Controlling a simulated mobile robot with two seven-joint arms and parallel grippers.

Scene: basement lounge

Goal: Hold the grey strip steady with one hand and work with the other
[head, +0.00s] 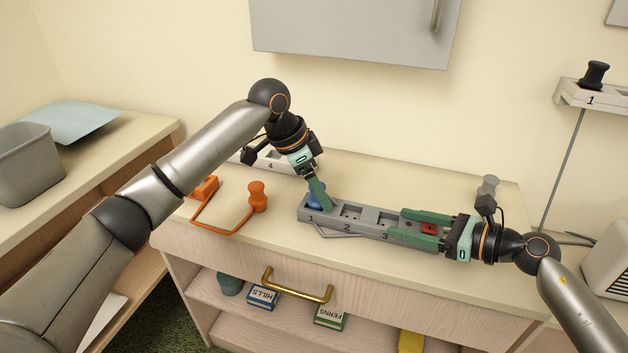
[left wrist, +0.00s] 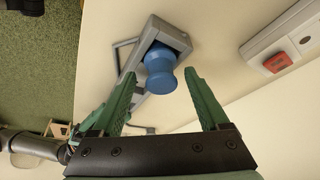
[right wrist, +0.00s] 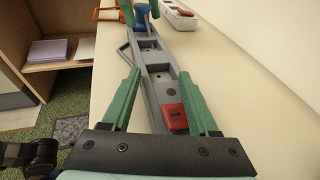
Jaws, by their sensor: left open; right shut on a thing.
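The grey strip (head: 333,222) is a long power strip on the cabinet top, with numbered sockets and a red switch (head: 429,228) near its right end. A blue plug (head: 316,196) stands in socket 1 at its left end; it also shows in the left wrist view (left wrist: 160,75). My left gripper (head: 318,194) is open, its fingers pointing down at the blue plug. In the left wrist view the plug lies between the fingertips, with gaps on both sides. My right gripper (head: 400,223) is shut on the strip's right end, one finger along each long side.
An orange plug (head: 258,196) with an orange cord stands left of the strip. A white strip (head: 268,160) lies behind my left gripper. A brass handle (head: 297,287) and open shelves are below the front edge.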

